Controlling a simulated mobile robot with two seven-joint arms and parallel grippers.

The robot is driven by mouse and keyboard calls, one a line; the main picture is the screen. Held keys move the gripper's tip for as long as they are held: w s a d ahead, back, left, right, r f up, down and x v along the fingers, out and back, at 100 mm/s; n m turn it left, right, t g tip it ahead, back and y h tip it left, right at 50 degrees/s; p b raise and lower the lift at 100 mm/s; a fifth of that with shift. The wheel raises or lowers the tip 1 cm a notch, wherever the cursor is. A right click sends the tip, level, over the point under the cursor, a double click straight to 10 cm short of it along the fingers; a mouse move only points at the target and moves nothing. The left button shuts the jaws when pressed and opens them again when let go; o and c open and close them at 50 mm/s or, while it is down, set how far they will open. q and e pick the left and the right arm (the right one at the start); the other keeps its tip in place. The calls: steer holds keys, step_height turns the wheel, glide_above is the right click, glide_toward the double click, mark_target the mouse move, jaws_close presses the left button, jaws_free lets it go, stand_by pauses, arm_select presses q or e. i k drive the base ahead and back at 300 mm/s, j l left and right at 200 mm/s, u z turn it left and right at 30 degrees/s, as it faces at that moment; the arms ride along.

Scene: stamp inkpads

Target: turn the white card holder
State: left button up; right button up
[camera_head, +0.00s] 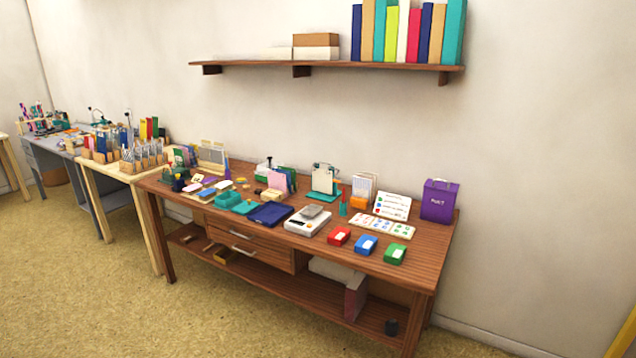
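A white holder with upright cards (364,187) stands at the back of the brown wooden table, right of the middle. A tilted white card with coloured marks (394,206) stands just right of it. I cannot tell which of the two is the white card holder. Both are small in this view. In front of them on the table are a red inkpad (338,236), a blue inkpad (366,244) and a green inkpad (395,253) in a row. Neither of my grippers is in view.
A white sheet with coloured prints (381,226) lies behind the inkpads. A purple box (439,200) stands at the table's back right corner. A scale (308,220) and a dark blue tray (270,214) lie to the left. The table's front right corner (425,275) is bare.

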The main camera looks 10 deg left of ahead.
mark_target(260, 174)
steer(key=i+j+u, duration=0.1)
steer(key=i+u, duration=0.15)
steer(key=u, duration=0.15)
steer(key=i+u, duration=0.2)
steer(key=u, duration=0.2)
steer(key=i+u, duration=0.25)
steer(key=u, duration=0.15)
steer(key=i+u, duration=0.45)
steer(key=i, duration=0.65)
steer(key=i+j+z, duration=0.2)
steer(key=i+z, duration=0.2)
steer(key=i, duration=0.15)
steer(key=i+j+z, duration=0.45)
steer(key=i+l, duration=0.05)
steer(key=l, duration=0.05)
